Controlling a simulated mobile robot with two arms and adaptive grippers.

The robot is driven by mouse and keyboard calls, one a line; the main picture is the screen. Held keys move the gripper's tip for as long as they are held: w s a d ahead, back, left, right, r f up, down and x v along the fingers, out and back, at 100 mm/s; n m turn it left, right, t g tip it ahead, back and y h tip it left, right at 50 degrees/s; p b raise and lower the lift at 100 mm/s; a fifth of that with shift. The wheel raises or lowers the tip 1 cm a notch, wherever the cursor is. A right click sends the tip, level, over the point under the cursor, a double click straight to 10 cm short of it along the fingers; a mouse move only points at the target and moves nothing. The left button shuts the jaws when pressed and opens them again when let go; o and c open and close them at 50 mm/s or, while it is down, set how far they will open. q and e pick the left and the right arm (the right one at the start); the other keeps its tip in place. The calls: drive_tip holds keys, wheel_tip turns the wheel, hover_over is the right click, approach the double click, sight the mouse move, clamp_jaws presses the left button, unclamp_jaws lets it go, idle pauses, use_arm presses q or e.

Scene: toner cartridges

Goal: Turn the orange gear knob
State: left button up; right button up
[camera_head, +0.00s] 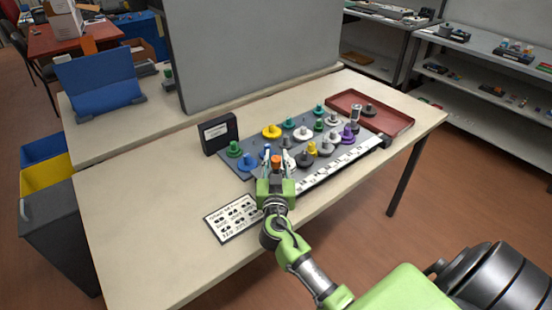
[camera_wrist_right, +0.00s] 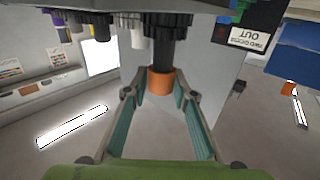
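The orange gear knob (camera_head: 276,160) shows at the front edge of the grey gear board (camera_head: 236,172), directly beyond my right gripper (camera_head: 277,163). In the right wrist view the orange knob (camera_wrist_right: 160,83) sits below a dark gear stem, between the two fingertips of my right gripper (camera_wrist_right: 160,88). The fingers are spread on either side of it, and a gap seems to show on both sides. My right gripper is open and does not appear to grip the knob. The gripper hides part of the gears near the knob. My left gripper is not in view.
Several coloured gears, including a yellow one (camera_head: 271,131) and a purple one (camera_head: 348,135), crowd the board. A red tray (camera_head: 399,126) lies at its right. A black box (camera_head: 218,134) stands at its left, and a printed card (camera_head: 233,219) lies in front. The left tabletop is clear.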

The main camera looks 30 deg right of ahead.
clamp_jaws()
drive_tip(key=shift+n+y, duration=0.3)
drive_tip(key=shift+y, duration=0.1)
drive_tip(key=shift+n+t+y, duration=0.3)
drive_tip(key=shift+t+y, duration=0.1)
drive_tip(key=shift+n+t+y, duration=0.5)
drive_tip(key=shift+n+y, duration=0.2)
drive_tip(key=shift+y, duration=0.3)
drive_tip(key=n+y, duration=0.2)
drive_tip(key=y, duration=0.1)
drive_tip(key=n+t+y+p, duration=0.1)
drive_tip(key=n+y, duration=0.1)
drive_tip(key=y, duration=0.1)
drive_tip(key=shift+d+r+y, duration=0.1)
drive_tip(key=shift+y, duration=0.3)
drive_tip(key=n+y, duration=0.2)
drive_tip(key=shift+y, duration=0.4)
drive_tip(key=n+y, duration=0.1)
drive_tip(key=y, duration=0.1)
drive_tip(key=n+g+y+b, duration=0.1)
drive_tip(key=shift+f+n+y, duration=0.25)
drive_tip(key=shift+n+y, duration=0.05)
drive_tip(key=shift+r+n+g+y+b, duration=0.1)
drive_tip(key=shift+n+g+y+b, duration=0.95)
drive_tip(key=shift+y, duration=0.55)
